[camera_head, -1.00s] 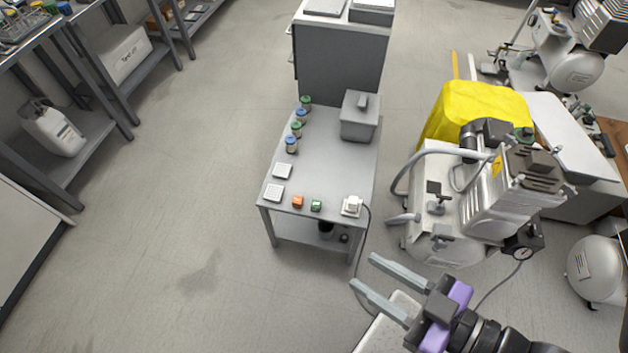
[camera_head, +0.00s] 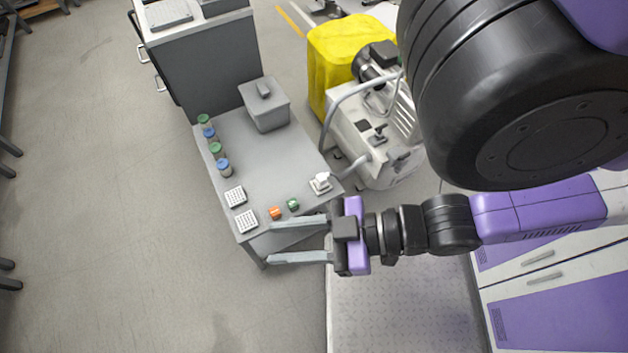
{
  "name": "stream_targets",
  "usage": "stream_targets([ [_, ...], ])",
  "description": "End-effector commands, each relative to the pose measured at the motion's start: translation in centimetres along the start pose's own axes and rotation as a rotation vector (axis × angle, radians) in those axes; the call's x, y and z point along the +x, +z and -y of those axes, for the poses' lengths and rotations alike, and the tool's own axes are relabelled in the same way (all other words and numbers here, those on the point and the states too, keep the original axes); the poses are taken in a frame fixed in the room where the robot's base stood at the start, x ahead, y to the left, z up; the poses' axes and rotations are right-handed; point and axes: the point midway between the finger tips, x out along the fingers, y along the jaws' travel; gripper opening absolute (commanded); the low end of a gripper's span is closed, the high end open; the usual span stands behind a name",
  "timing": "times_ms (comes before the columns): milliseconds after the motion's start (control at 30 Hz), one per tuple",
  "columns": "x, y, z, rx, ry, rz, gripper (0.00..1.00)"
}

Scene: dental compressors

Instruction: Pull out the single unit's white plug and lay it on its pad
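A small white plug (camera_head: 320,180) sits at the right front corner of the grey table, on or in a pale base. In the earlier frame a dark cord runs from it over the table edge; the cord is hard to make out now. My gripper (camera_head: 268,241) is open and empty, its two grey fingers pointing left over the table's front edge, below and left of the plug. I cannot tell which pad belongs to the plug.
The grey table (camera_head: 262,157) also holds an orange block (camera_head: 275,213), a green block (camera_head: 293,204), a grey lidded box (camera_head: 264,104) and several capped jars (camera_head: 214,148). The compressor (camera_head: 375,135) stands close on the right. A yellow cover (camera_head: 340,55) is behind it.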

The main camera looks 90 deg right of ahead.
Motion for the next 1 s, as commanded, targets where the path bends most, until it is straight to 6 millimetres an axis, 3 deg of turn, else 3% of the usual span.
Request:
stream_targets([
  [67, 0.0, 0.0, 0.0, 0.000, 0.000, 0.000, 0.36],
  [200, 0.3, 0.5, -0.2, 0.001, 0.013, 0.009, 0.58],
  [267, 0.9, 1.5, -0.6, 0.003, 0.035, 0.030, 0.58],
  [367, 2.5, 4.6, -2.0, 0.013, 0.103, 0.096, 0.58],
  [433, 4.1, 7.6, -3.5, 0.029, 0.170, 0.167, 0.58],
  [700, 9.2, 20.3, -12.1, 0.169, 0.444, 0.511, 0.58],
  [867, 10.1, 26.0, -18.0, 0.309, 0.568, 0.709, 0.58],
  [1000, 9.3, 29.5, -23.2, 0.464, 0.649, 0.867, 0.58],
])
